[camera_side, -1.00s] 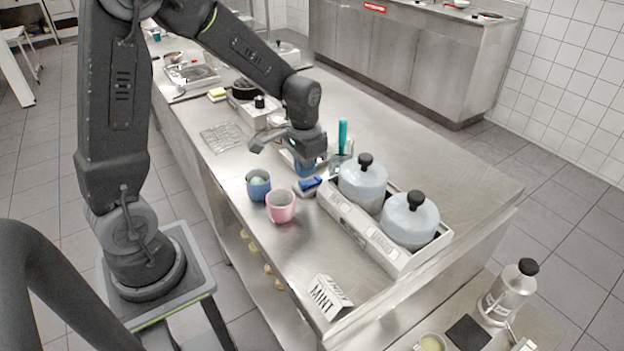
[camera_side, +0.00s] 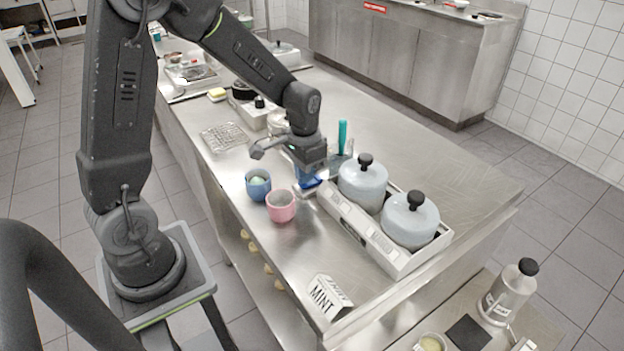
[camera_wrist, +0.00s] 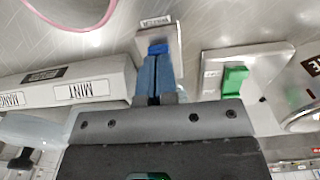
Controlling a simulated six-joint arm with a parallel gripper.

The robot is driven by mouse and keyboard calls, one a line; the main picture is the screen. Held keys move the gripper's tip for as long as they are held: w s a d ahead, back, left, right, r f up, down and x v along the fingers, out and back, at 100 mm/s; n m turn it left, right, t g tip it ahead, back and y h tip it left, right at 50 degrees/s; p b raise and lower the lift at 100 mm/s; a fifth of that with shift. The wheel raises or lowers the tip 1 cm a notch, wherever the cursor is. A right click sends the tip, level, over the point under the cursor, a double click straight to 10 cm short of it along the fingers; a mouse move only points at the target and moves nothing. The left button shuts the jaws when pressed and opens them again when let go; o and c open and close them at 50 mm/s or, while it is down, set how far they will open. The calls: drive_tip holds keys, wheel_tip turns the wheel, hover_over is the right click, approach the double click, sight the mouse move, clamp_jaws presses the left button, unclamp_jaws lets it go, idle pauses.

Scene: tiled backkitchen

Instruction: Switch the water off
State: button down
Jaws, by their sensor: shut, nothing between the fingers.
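A blue switch (camera_wrist: 157,47) sits on a small metal plate (camera_wrist: 172,38) with an upside-down label that seems to read WATER. My gripper (camera_wrist: 155,62) is shut and empty, its two blue-grey fingers together. The fingertips are right at the near edge of the blue switch and overlap it in the wrist view; I cannot tell whether they touch. In the side view my gripper (camera_side: 310,176) points down at the blue switch beside the pot box, hiding part of it.
A green switch (camera_wrist: 235,79) stands on another plate close to the right in the wrist view. A box (camera_side: 375,240) with two lidded pots (camera_side: 362,185) is to the right. A pink cup (camera_side: 281,206) and a blue cup (camera_side: 258,185) stand to the left.

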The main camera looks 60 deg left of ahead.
drive_tip(key=shift+f, duration=0.3)
drive_tip(key=shift+r, duration=3.5)
drive_tip(key=shift+s+d+r, duration=0.15)
drive_tip(key=shift+r, duration=0.15)
drive_tip(key=s+d+r+t, duration=0.2)
drive_tip(key=s+d+r, duration=0.2)
drive_tip(key=s, duration=0.3)
drive_tip(key=s+d+r+t, duration=0.3)
drive_tip(key=s+r, duration=0.2)
drive_tip(key=s, duration=0.2)
drive_tip(key=shift+s+d+r+t, duration=0.25)
drive_tip(key=shift+s+d+t, duration=0.05)
drive_tip(key=shift+s+d, duration=0.1)
